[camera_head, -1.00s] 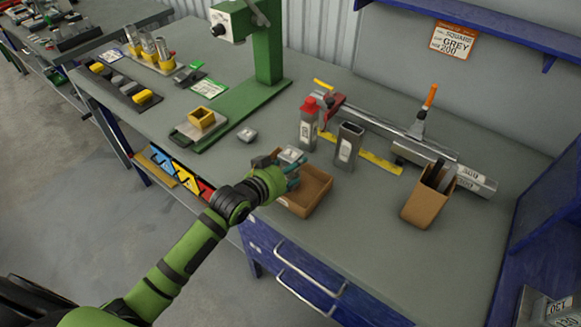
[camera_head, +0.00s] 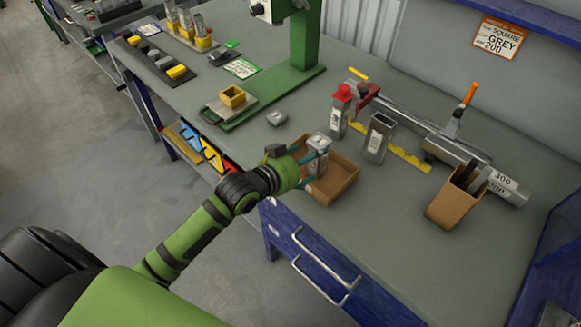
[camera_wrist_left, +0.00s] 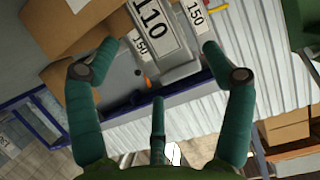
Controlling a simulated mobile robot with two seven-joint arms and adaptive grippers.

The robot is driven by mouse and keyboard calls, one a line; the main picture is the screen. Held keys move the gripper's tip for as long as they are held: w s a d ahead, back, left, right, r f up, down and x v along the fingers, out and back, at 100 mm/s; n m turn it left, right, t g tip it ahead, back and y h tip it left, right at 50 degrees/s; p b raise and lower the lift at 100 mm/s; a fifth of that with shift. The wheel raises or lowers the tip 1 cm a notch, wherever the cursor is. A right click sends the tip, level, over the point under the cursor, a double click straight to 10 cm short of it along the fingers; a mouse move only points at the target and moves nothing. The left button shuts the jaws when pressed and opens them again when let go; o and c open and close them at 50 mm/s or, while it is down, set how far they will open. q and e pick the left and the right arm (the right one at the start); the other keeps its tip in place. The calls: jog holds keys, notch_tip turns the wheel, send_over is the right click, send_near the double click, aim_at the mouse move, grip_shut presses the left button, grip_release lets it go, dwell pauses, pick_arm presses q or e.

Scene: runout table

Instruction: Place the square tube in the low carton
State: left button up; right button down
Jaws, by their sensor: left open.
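A short grey square tube (camera_head: 318,152) with a white label stands upright, apparently inside the low carton (camera_head: 342,190), a shallow open brown box near the table's front edge. Its lower part is hidden by the carton and my gripper. My left gripper (camera_head: 314,162) is open, with its teal fingers at the sides of the tube. In the left wrist view the tube (camera_wrist_left: 180,62) shows a "110" label, ahead between the two spread fingers (camera_wrist_left: 162,60). I cannot tell whether a finger touches it. My right gripper is out of view.
A green stand (camera_head: 305,45) is at the back. Bare tabletop (camera_head: 400,240) lies to the front right.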

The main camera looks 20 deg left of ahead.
pick_arm(q)
jog(key=b+v, duration=0.1)
jog(key=v, duration=0.6)
jog(key=shift+s, duration=0.25)
jog(key=shift+a+r, duration=0.1)
jog(key=s+f+n+g+y, duration=0.1)
jog(key=s+f+g+y, duration=0.1)
jog(key=s+f+g, duration=0.45)
jog(key=s+f+n+g+y, duration=0.1)
jog(key=s+f+g+y, duration=0.15)
jog(key=s+f, duration=0.7)
jog(key=s+f+g, duration=0.1)
jog(key=s+f, duration=0.3)
jog(key=f, duration=1.5)
jog(key=s+a+f+g+b, duration=0.1)
jog(key=s+a+f, duration=0.1)
jog(key=s+f, duration=1.4)
jog(key=shift+a+f+g, duration=0.3)
jog(key=shift+a+f, duration=0.1)
